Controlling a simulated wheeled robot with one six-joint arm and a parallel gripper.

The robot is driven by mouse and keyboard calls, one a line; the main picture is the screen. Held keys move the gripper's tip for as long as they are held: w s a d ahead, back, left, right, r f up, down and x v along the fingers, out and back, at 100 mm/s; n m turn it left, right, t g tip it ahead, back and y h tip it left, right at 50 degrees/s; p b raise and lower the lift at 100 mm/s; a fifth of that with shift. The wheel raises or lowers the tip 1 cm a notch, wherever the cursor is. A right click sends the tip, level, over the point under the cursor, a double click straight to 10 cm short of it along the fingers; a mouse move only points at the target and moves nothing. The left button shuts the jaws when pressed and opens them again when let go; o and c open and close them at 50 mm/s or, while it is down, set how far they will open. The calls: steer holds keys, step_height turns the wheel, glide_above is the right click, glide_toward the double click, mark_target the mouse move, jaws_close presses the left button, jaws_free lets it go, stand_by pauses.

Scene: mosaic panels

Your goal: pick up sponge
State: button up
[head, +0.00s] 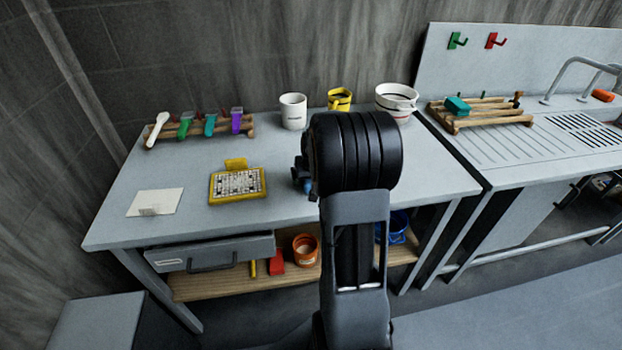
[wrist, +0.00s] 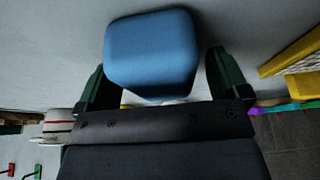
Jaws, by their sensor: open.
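A blue rounded block that looks like the sponge (wrist: 152,50) lies on the grey worktop in the wrist view, filling the space between my gripper's fingers. My gripper (wrist: 158,75) is open, with one dark green finger on each side of the block. A gap shows on the right side; on the left the finger is very close, and I cannot tell if it touches. In the head view my gripper (head: 301,174) is low over the worktop, mostly hidden by my arm, and only a bit of the blue block (head: 308,187) shows.
A yellow-framed mosaic panel (head: 236,186) and a white card (head: 155,203) lie to the left on the worktop (head: 200,225). A tool rack (head: 200,134), white mug (head: 293,111), yellow cup (head: 339,99) and white bucket (head: 396,101) stand behind. A sink counter (head: 500,150) is right.

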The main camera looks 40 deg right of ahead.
steer(key=shift+f+b, duration=0.25)
steer(key=shift+b, duration=0.05)
steer(key=shift+c, duration=0.4)
steer(key=c, duration=0.9)
